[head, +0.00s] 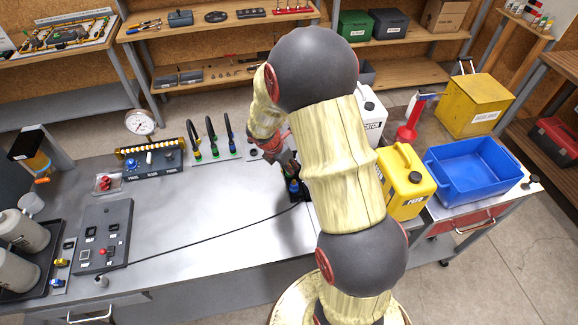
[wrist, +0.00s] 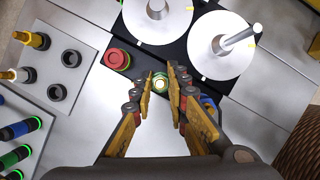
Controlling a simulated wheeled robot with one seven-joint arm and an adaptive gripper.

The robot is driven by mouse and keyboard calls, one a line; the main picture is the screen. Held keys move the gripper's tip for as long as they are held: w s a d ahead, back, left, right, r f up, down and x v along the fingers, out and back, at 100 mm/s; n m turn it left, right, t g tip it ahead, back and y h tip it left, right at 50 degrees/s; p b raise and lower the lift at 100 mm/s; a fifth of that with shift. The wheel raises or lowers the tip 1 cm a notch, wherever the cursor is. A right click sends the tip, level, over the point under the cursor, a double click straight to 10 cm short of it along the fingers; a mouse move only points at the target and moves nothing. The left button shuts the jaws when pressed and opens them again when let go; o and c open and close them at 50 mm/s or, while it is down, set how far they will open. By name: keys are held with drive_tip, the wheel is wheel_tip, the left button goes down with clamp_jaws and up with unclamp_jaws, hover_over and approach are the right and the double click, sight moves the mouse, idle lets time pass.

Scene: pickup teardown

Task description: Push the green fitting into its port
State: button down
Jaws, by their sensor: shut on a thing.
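My gripper (wrist: 162,84) is shut on a small green-ringed piece with a pale centre, the green fitting (wrist: 161,82), in the wrist view. The fitting sits between the fingertips, over a black plate (wrist: 140,45). Whether it touches the plate or a port cannot be told. In the head view my gripper (head: 291,170) is low over the right part of the bench. My arm hides much of that spot, and the fitting cannot be made out there. Dark round ports (wrist: 71,58) show on a pale plate at left in the wrist view. Which port is the fitting's own is unclear.
A blue part (wrist: 208,103) is beside the right finger. Several hoses (head: 213,148) stand at the bench's back. A black cable (head: 220,233) crosses the otherwise clear bench middle.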

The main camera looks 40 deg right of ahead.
drive_tip(key=c, duration=1.7)
unclamp_jaws()
drive_tip(key=shift+c, duration=0.2)
drive_tip(key=shift+o, duration=0.4)
drive_tip(key=v, duration=1.2)
